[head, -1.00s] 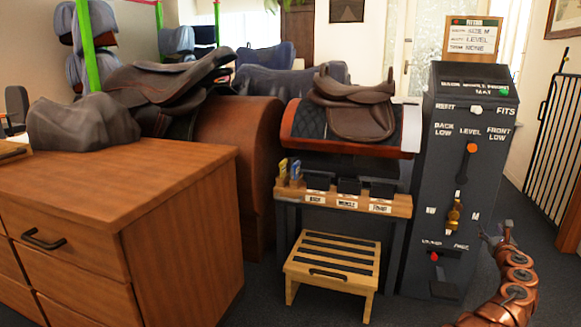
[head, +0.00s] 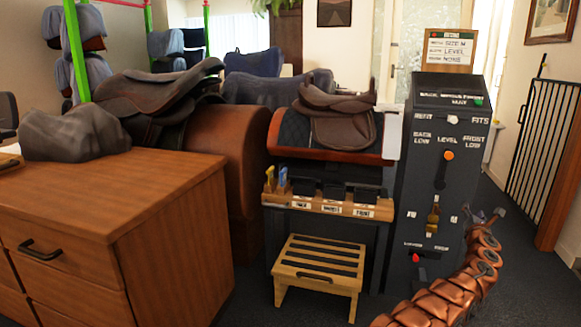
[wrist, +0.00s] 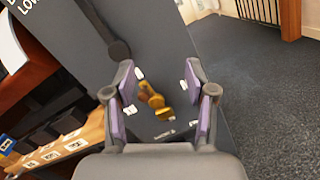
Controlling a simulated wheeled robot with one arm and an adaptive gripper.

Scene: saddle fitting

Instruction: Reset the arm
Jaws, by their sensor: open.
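My gripper (head: 488,216) is at the lower right in the head view, just in front of the grey control panel (head: 405,262). In the wrist view my gripper (wrist: 161,92) is open, with two purple-padded fingers apart and nothing held. Between and beyond the fingers is the brass knob (wrist: 155,97) on the panel, apart from them. The brass knob also shows in the head view (head: 433,217). Above it is a lever with an orange knob (head: 448,155). Below it is a red knob (head: 415,258), and at the top a white knob (head: 453,119).
A saddle (head: 338,118) sits on a stand left of the panel. A wooden shelf (head: 345,209) with small bins and a step stool (head: 318,268) are below it. A wooden cabinet (head: 185,250) fills the left. Carpet (wrist: 270,85) is clear right of the panel.

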